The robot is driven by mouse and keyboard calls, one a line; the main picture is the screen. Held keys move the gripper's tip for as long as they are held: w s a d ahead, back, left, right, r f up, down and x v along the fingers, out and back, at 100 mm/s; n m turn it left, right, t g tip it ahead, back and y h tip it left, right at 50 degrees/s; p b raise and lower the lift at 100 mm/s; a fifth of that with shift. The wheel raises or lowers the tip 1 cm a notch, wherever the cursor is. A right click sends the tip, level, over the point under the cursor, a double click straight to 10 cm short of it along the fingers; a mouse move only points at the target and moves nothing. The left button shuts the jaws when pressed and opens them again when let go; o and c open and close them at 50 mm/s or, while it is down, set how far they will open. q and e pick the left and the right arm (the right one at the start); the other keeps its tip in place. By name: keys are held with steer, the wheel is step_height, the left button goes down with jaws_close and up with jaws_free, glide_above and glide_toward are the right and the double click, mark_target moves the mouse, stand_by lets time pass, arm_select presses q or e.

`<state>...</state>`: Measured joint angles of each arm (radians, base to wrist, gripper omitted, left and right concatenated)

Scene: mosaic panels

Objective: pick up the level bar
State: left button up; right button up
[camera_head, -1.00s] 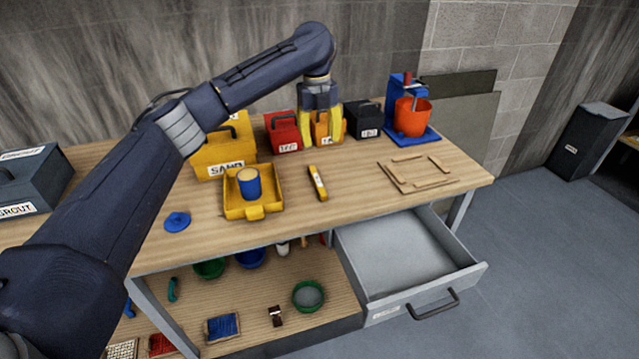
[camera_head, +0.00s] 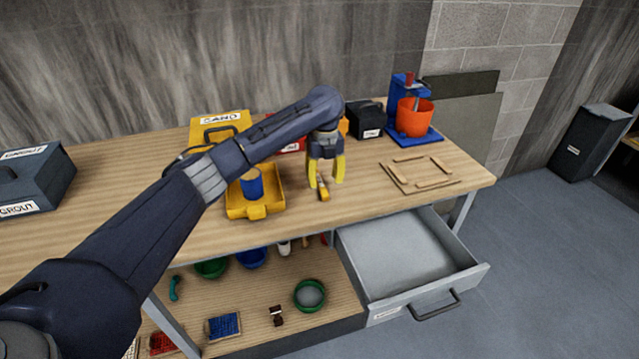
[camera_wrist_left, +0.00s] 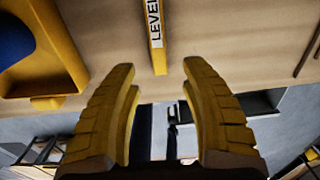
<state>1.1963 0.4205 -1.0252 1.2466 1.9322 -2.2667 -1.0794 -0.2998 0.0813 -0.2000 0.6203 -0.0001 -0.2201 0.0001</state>
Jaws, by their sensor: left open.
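The level bar is a small yellow bar (camera_head: 323,195) lying on the workbench; most of it is hidden behind my gripper in the head view. In the left wrist view the bar (camera_wrist_left: 157,40) shows a white label reading "LEVEL", ahead of and between the fingertips. My left gripper (camera_head: 325,184) has yellow fingers and points down over the bar. Its fingers (camera_wrist_left: 158,70) are spread apart with nothing between them. I cannot tell whether they touch the bench. My right gripper is not in view.
A yellow tray (camera_head: 236,206) holding a blue cup (camera_head: 251,182) stands just left of the bar. A wooden frame of strips (camera_head: 397,184) lies to the right. An open drawer (camera_head: 403,297) juts out below. Bare bench lies between bar and frame.

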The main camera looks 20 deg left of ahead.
mark_target(324, 191)
arm_select(q)
steer(key=shift+f, duration=2.75)
jaws_close()
